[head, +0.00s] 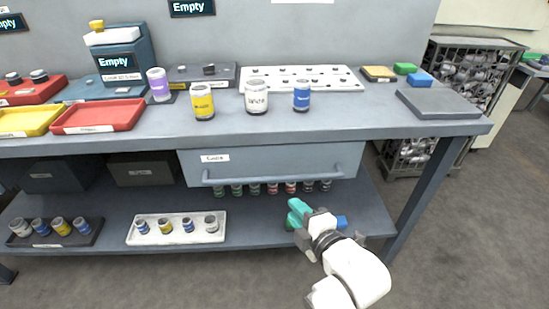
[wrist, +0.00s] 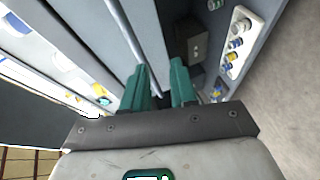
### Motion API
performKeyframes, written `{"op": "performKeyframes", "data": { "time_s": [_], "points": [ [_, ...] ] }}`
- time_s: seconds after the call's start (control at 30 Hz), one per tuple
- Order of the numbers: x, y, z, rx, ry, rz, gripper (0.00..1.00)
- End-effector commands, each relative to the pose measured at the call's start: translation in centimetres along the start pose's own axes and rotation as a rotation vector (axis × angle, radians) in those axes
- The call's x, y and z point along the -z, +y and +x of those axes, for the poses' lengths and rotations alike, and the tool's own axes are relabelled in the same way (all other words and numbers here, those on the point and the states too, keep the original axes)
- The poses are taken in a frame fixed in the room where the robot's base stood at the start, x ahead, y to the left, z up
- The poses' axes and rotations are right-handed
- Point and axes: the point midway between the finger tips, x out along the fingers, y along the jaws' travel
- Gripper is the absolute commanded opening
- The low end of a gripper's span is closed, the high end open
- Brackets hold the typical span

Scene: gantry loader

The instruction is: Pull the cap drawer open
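The cap drawer (head: 265,165) is a wide grey-blue drawer with a white label, hung under the bench top. Its front looks closed in the head view. A long bar handle (head: 270,179) runs across its lower front. My gripper (head: 294,211) has teal fingers and is in front of and below the handle's right part in the head view. In the wrist view, the fingers of my gripper (wrist: 161,68) are apart with nothing held. The bar handle (wrist: 123,32) slants down towards the gap, close by the left finger. I cannot tell whether they touch.
The bench top (head: 345,122) carries several jars, red and yellow trays and a white rack (head: 300,78). The lower shelf (head: 255,235) holds several small jars below the drawer and a white tray (head: 178,239). A bench leg (head: 418,195) stands to the right. Open floor lies in front.

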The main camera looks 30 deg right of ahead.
Motion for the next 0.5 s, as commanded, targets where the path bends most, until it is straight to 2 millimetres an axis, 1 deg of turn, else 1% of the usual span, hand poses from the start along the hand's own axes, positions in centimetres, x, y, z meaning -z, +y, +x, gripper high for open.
{"op": "performKeyframes", "data": {
  "time_s": [0.03,0.13,0.27,0.33,0.5],
  "points": [
    [0.3,1.7,-0.1,-0.026,0.004,-0.03,0.27],
    [0.6,2.9,0.0,-0.063,0.009,-0.074,0.27],
    [0.6,3.1,0.6,-0.076,0.011,-0.089,0.27],
    [0.6,3.1,1.4,-0.076,0.01,-0.088,0.27],
    [0.6,3.3,4.2,-0.077,0.011,-0.089,0.27]
  ]
}}
